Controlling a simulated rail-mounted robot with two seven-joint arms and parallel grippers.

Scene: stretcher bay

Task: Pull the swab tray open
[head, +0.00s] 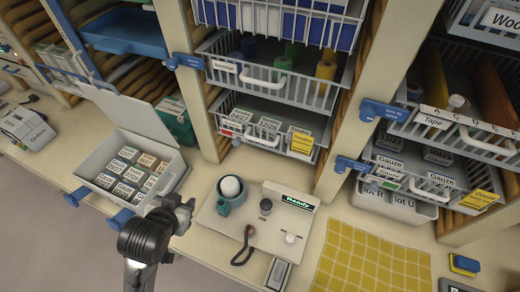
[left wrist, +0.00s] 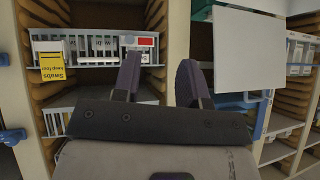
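The swab tray (head: 268,136) is a grey wire tray low in the middle bay, below another wire tray. It holds white dated packs and has a white front handle, a red-and-white label and a yellow tag (head: 301,142). In the left wrist view, which looks upside down, the swab tray (left wrist: 98,58) shows behind my fingers, with its yellow tag reading "Swabs" at the left. My left gripper (head: 182,207) is in front of and left of the tray, apart from it. Its two dark fingers (left wrist: 158,82) are spread with nothing between them. My right gripper is not in view.
An open grey box (head: 168,182) with packs and a raised lid stands left of my gripper. A white device (head: 240,225) reading "Ready" stands on the counter before the tray. A yellow checked mat (head: 372,262) lies at right. Blue clamps jut from the posts.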

